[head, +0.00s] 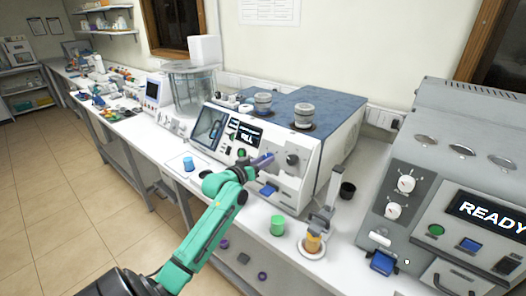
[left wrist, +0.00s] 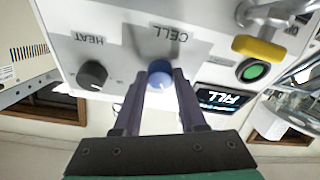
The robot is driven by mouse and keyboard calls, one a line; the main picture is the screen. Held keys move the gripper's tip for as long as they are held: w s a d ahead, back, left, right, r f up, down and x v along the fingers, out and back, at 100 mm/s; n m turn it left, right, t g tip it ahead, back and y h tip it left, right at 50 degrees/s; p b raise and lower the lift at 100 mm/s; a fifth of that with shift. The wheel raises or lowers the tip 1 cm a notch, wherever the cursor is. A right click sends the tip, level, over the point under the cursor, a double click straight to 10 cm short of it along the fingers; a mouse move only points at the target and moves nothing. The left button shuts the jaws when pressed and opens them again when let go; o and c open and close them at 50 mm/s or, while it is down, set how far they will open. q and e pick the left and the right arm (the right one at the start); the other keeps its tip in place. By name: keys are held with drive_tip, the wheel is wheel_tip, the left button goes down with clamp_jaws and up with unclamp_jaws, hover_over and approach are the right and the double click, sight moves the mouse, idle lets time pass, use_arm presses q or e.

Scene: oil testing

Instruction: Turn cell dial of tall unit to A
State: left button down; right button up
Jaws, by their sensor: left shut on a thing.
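The white unit with a blue top (head: 335,112) stands in the middle of the bench, with a FILL display (head: 246,137) on its front. Its blue CELL dial (left wrist: 160,73) shows in the left wrist view, which is upside down. My left gripper (head: 267,160) is at the unit's front panel and hides the CELL dial in the head view. The fingers of my left gripper (left wrist: 160,80) are shut on the dial, one on each side. A small light mark shows on the knob, but its setting cannot be read. My right gripper is not in view.
The black HEAT dial (left wrist: 92,75) sits beside the CELL dial, and a green button (left wrist: 254,71) is on the other side. A green cup (head: 277,226) and a small stand with an orange part (head: 313,243) are in front. A grey READY machine (head: 450,170) stands at right.

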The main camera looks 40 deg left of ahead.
use_arm(q)
drive_tip(key=shift+d+n+y+p, duration=0.1)
drive_tip(key=shift+n+y+p, duration=0.3)
drive_tip(key=shift+n+p, duration=0.9)
drive_tip(key=shift+c, duration=2.3)
unclamp_jaws()
drive_tip(key=s+d+r+b, duration=0.1)
drive_tip(key=s+b, duration=0.3)
drive_tip(key=s, duration=1)
drive_tip(key=shift+d+r, duration=0.35)
drive_tip(key=shift+r, duration=0.4)
